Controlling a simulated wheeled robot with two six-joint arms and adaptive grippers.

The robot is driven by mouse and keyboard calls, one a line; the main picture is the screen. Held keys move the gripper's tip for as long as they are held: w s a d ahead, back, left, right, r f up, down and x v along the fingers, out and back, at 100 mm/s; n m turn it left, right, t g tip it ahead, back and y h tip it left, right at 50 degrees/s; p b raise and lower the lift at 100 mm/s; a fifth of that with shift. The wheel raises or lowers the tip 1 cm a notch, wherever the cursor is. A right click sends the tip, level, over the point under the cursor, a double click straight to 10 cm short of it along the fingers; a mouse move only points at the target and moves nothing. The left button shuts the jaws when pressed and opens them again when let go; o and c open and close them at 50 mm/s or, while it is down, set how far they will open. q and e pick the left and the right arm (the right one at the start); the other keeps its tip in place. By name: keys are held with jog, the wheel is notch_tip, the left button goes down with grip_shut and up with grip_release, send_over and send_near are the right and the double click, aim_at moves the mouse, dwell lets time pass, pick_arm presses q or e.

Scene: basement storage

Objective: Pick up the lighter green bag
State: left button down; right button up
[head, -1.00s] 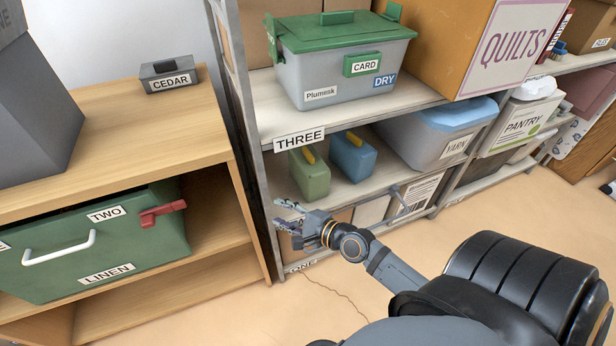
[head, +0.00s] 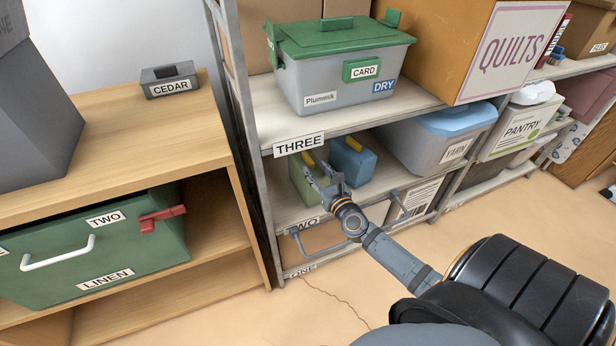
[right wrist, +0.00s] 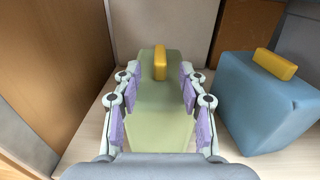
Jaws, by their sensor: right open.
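The lighter green bag (head: 299,178) with a yellow handle stands upright on the middle shelf of the metal rack, partly hidden behind my right gripper (head: 325,175) in the head view. In the right wrist view the green bag (right wrist: 157,115) stands between the open fingers of my right gripper (right wrist: 158,100), one finger on each side. The purple pads lie close beside the bag; I cannot tell whether they touch it. The yellow handle (right wrist: 160,62) runs along its top. My left gripper is not in view.
A blue bag (head: 353,158) with a yellow handle stands just right of the green one; it also shows in the right wrist view (right wrist: 265,105). The shelf marked THREE (head: 345,120) is above. A lidded YARN bin (head: 430,142) stands further right.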

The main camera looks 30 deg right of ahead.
aim_at(313, 166)
jog(key=w, duration=0.5)
jog(key=shift+d+f, duration=0.2)
jog(key=shift+d, duration=0.15)
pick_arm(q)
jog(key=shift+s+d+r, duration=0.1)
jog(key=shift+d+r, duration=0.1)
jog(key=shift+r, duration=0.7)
pick_arm(e)
jog(key=shift+c, duration=0.6)
grip_shut()
jog(key=shift+r, duration=0.1)
